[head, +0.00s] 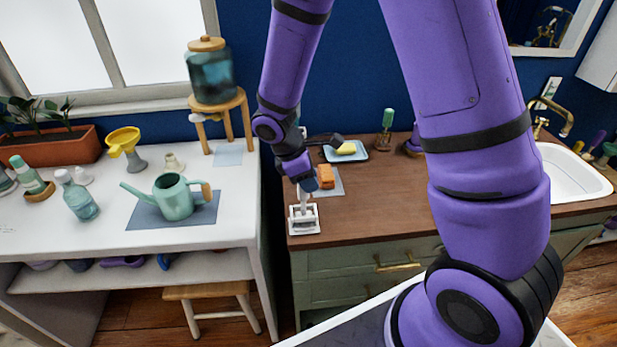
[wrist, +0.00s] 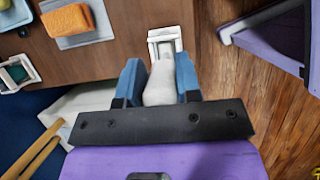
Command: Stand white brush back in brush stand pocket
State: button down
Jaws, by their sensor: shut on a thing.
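The white brush (wrist: 161,80) is between the two blue fingers of my gripper (wrist: 159,82), which is shut on it. In the head view my gripper (head: 304,184) is above the front left corner of the brown counter, pointing down. The white brush stand (head: 304,222) stands on that corner, directly under the gripper, and also shows just beyond the fingers in the wrist view (wrist: 165,36). The brush reaches down toward the stand. I cannot tell whether its lower end is inside the pocket or just above it.
An orange block (head: 326,175) lies on a pale mat close behind the stand. Farther back are a blue tray with a yellow thing (head: 346,151) and a green-handled brush (head: 387,122). A white table with a watering can (head: 173,197) stands left, across a narrow gap.

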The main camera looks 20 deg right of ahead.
jog(key=c, duration=0.7)
grip_release()
jog(key=shift+c, duration=0.2)
jog(key=v, duration=0.8)
dwell(1.3)
jog(key=shift+s, duration=0.1)
dwell(0.4)
